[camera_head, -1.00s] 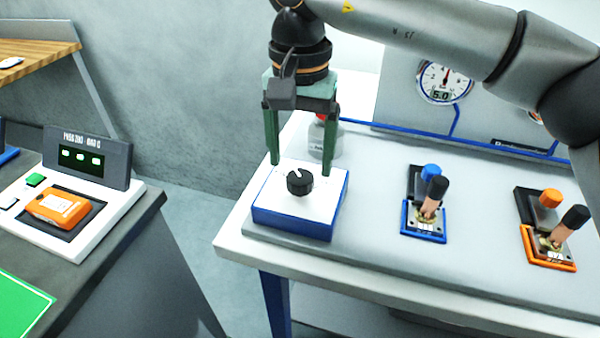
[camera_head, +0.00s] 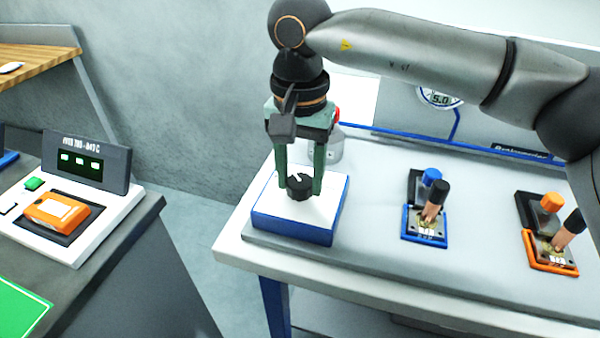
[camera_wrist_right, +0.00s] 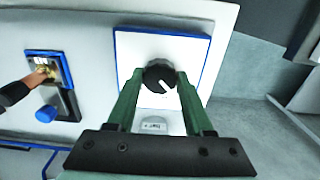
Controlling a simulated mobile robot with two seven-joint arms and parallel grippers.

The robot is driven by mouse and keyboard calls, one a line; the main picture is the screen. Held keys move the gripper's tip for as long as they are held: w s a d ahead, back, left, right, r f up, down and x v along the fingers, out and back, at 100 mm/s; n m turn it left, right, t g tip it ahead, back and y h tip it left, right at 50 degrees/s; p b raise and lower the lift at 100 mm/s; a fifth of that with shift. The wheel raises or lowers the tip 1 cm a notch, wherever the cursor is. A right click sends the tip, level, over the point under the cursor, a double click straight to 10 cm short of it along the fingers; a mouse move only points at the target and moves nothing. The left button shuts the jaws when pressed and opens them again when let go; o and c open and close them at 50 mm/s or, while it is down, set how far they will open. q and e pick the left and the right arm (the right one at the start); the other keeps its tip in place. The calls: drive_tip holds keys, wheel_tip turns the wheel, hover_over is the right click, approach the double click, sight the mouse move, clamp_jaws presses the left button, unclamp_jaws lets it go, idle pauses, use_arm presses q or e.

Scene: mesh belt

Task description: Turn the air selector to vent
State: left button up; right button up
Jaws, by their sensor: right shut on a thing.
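The air selector is a black round knob (camera_head: 299,187) with a white pointer mark, on a white-topped box with blue sides (camera_head: 290,234). My right gripper (camera_head: 300,190) points down over the box, with its green fingers on either side of the knob, shut on it. In the right wrist view the knob (camera_wrist_right: 159,76) sits between the fingertips, and its white mark points to the lower right of the picture. My left gripper is not in view.
A blue-framed lever unit (camera_head: 425,222) and an orange-framed lever unit (camera_head: 550,250) stand to the right on the bench (camera_head: 380,262). A grey canister (camera_head: 330,150) with a red part stands behind the gripper. A gauge (camera_head: 440,97) is on the back panel.

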clamp_jaws()
drive_tip(key=m, duration=0.4)
drive_tip(key=shift+m, duration=0.4)
drive_tip(key=m, duration=0.4)
drive_tip(key=shift+m, duration=0.3)
drive_tip(key=m, duration=0.7)
drive_tip(key=shift+m, duration=0.8)
